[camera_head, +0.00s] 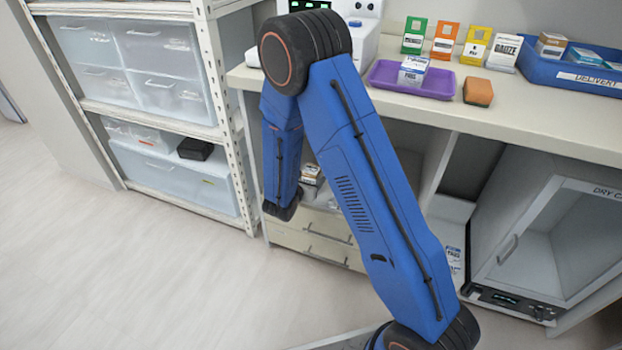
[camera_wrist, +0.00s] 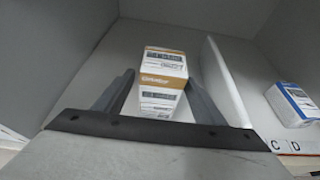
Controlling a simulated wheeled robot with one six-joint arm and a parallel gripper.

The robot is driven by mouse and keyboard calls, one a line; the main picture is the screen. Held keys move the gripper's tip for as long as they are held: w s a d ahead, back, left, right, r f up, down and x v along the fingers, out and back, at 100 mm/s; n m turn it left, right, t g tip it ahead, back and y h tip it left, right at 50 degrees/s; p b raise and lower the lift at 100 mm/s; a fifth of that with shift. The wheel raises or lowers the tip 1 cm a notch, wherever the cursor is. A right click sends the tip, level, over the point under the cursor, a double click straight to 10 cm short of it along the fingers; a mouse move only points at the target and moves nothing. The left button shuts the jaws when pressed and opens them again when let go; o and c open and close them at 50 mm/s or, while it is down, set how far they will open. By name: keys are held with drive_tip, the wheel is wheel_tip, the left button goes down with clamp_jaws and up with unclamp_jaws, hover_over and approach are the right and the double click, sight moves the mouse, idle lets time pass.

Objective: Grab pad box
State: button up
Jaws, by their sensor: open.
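In the wrist view, my gripper (camera_wrist: 161,78) is open, with one dark finger on each side of white boxes with brown bands. The upper box (camera_wrist: 166,63) and the lower box (camera_wrist: 160,98) look like two boxes, one against the other; their print is too blurred to read. I cannot tell whether the fingers touch them. In the head view, a brown-topped box (camera_head: 311,174) shows under the counter behind my arm; my gripper is hidden there. A white and blue box that seems marked PADS (camera_head: 413,71) stands in the purple tray (camera_head: 440,84).
In the wrist view, a white divider (camera_wrist: 228,82) stands right of the fingers, with a blue and white box (camera_wrist: 291,104) beyond it. Grey walls enclose the space. In the head view, the counter (camera_head: 540,122) overhangs drawers (camera_head: 310,245); a shelf rack (camera_head: 215,90) stands left.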

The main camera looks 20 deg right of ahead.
drive_tip(key=v, duration=1.1)
drive_tip(key=s+d+r+m+g+h, duration=0.1)
drive_tip(key=s+d+r+m+g, duration=0.7)
drive_tip(key=s+d+r+m, duration=0.95)
drive_tip(key=s+a+r+m+t+y, duration=0.1)
drive_tip(key=s+r+m+y, duration=0.3)
drive_tip(key=s, duration=0.4)
drive_tip(key=s+a+r+m+y, duration=0.2)
drive_tip(key=s+r+m+y, duration=0.2)
drive_tip(key=s+m, duration=0.3)
drive_tip(key=shift+s+a+t+y, duration=0.2)
drive_tip(key=shift+s+t+y, duration=0.15)
drive_tip(key=shift+s, duration=0.35)
drive_tip(key=shift+o, duration=0.6)
drive_tip(key=shift+s+a+r, duration=0.15)
drive_tip(key=shift+a+r, duration=0.05)
